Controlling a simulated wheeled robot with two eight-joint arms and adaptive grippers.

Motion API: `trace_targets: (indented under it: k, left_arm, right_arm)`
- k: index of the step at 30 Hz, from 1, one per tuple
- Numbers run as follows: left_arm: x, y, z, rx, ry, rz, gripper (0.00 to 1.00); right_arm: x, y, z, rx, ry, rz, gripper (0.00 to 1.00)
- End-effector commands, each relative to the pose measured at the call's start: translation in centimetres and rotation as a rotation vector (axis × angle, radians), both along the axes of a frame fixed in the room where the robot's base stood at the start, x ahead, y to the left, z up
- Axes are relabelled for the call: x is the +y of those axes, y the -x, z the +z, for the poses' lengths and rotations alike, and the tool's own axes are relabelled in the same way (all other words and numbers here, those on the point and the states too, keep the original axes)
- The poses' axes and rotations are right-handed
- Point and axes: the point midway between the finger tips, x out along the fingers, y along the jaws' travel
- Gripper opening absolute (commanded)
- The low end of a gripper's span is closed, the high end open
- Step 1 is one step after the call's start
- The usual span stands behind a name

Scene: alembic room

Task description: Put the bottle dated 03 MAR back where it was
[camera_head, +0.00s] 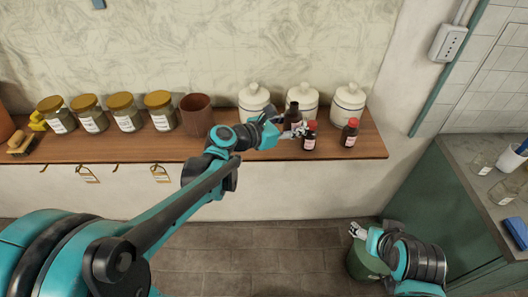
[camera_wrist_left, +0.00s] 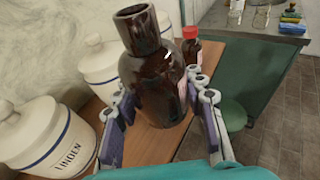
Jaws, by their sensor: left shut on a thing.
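My left gripper (camera_head: 294,130) is shut on a dark brown bottle (camera_head: 292,112) with no cap. In the left wrist view the bottle (camera_wrist_left: 158,82) stands between the two fingers (camera_wrist_left: 160,125), with a strip of its label at its right edge. Two brown bottles with red caps are on the shelf: one (camera_head: 309,139) just right of the gripper, another (camera_head: 349,135) farther right. A red-capped bottle (camera_wrist_left: 193,48) shows behind the held one in the wrist view. No date is readable. My right gripper (camera_head: 357,231) is low, in front of the wall; its fingers are too small to judge.
The wooden shelf (camera_head: 220,150) also holds white lidded jars (camera_head: 348,103), a brown pot (camera_head: 196,115) and several gold-lidded jars (camera_head: 123,112) at left. A green bin (camera_head: 362,263) stands on the floor. A green counter (camera_head: 465,190) with glassware is at right.

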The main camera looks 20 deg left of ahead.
Motion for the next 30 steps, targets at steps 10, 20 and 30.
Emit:
trace_targets:
  k: [10, 20, 30]
  left_arm:
    - [3.6, -1.1, -3.4, -0.002, -0.001, -0.008, 0.00]
    - [9.5, -2.9, -7.0, -0.002, -0.001, -0.012, 0.00]
    - [10.0, -3.1, -10.2, -0.002, -0.001, -0.015, 0.00]
  right_arm:
    - [0.0, 0.0, -2.2, 0.000, 0.000, 0.000, 0.66]
    - [0.0, 0.0, -4.3, 0.000, 0.000, 0.000, 0.66]
    - [0.0, 0.0, -6.0, 0.000, 0.000, 0.000, 0.66]
